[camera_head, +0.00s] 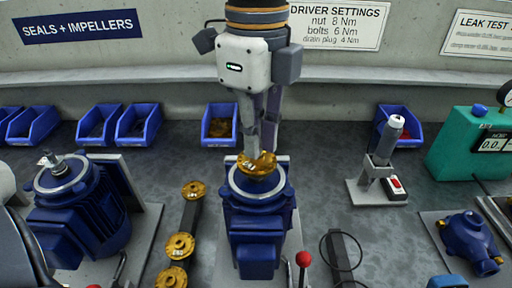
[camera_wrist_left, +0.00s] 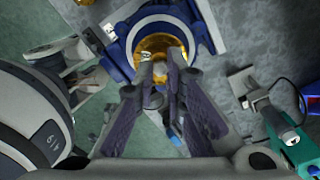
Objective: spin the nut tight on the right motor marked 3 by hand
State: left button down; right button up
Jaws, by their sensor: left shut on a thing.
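The right motor (camera_head: 257,225) is a blue unit standing upright on a grey plate in the middle of the head view; I cannot read its mark. A gold impeller (camera_head: 257,168) sits on its top, inside a pale ring. The impeller also shows in the left wrist view (camera_wrist_left: 160,45), inside the motor's blue rim (camera_wrist_left: 203,45). My left gripper (camera_head: 254,152) points down over the impeller's middle, and its fingertips (camera_wrist_left: 161,72) are closed in there. The nut between them is hidden by the fingers. My right gripper is not in view.
The left motor (camera_head: 75,210) stands at the left. Several gold impellers (camera_head: 180,245) lie on a dark strip between the motors. A driver (camera_head: 385,140) stands in a holder at right, near a teal tester (camera_head: 465,145). Blue bins (camera_head: 137,125) line the back. A red-knobbed lever (camera_head: 303,260) stands close by.

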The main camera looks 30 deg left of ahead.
pick_arm(q)
jog(key=m, duration=0.5)
jog(key=shift+m, duration=0.3)
jog(key=m, duration=0.3)
jog(key=shift+m, duration=0.4)
jog(key=m, duration=0.3)
jog(key=m, duration=0.7)
jog(key=shift+w, duration=0.1)
jog(key=shift+m, duration=0.3)
